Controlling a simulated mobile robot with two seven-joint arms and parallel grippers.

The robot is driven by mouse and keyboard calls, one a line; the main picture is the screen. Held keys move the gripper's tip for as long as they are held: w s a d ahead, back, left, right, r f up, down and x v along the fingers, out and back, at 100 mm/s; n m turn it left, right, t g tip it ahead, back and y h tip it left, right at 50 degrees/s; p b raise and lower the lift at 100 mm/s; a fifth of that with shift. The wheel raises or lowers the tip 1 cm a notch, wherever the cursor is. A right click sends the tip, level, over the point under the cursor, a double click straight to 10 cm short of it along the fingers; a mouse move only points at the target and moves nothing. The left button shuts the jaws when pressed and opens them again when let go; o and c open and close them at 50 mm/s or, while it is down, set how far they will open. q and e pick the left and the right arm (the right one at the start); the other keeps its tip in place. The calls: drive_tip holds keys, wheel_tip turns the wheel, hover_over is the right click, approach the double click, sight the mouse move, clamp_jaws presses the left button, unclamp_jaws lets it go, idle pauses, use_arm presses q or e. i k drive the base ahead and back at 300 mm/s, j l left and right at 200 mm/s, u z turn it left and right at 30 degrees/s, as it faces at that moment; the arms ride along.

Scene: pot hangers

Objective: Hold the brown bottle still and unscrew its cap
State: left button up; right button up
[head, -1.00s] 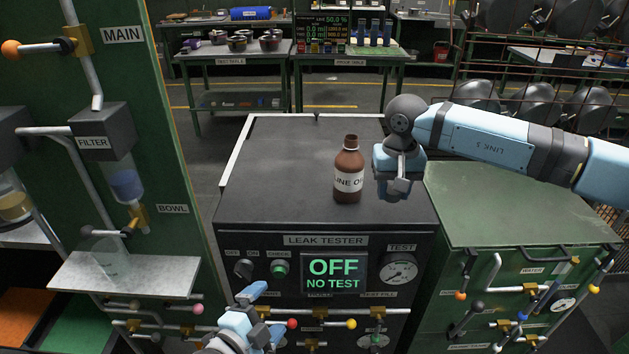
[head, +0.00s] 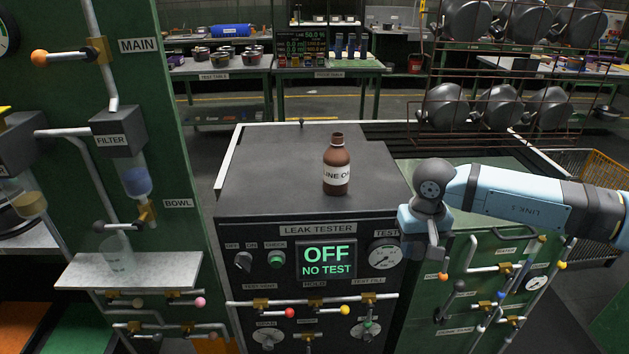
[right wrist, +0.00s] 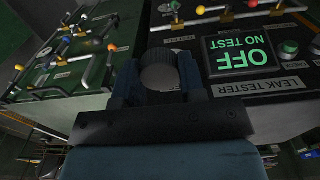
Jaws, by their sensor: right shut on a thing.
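The brown bottle (head: 337,170) stands upright on top of the leak tester, with a white label on its front. Its neck is bare, with no cap on it. My right gripper (head: 430,250) is off the tester's front right corner, to the right of the bottle and lower, apart from it. In the right wrist view, its fingers are shut on a dark round ridged cap (right wrist: 160,71). The cap cannot be made out in the head view. My left gripper is out of view.
The leak tester (head: 270,185) has a mostly clear dark top; its screen reads OFF, NO TEST. Valves and pipes line its front. A green cabinet with valves (head: 480,225) stands to the right. A filter panel with a shelf (head: 130,270) is at left.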

sight(336, 159)
drive_tip(key=k+u, duration=0.3)
drive_tip(key=k+j+u, duration=0.1)
drive_tip(key=u, duration=0.2)
drive_tip(key=l+u, duration=0.1)
drive_tip(key=u, duration=0.25)
drive_tip(key=l+u, duration=0.15)
drive_tip(key=u, duration=0.15)
drive_tip(key=i+l+u, duration=0.1)
drive_tip(key=u, duration=0.25)
drive_tip(key=i+l, duration=0.1)
drive_tip(key=l, duration=0.7)
drive_tip(key=i+l, duration=0.1)
drive_tip(key=l, duration=0.65)
drive_tip(key=i+l, duration=0.1)
drive_tip(key=l, duration=0.7)
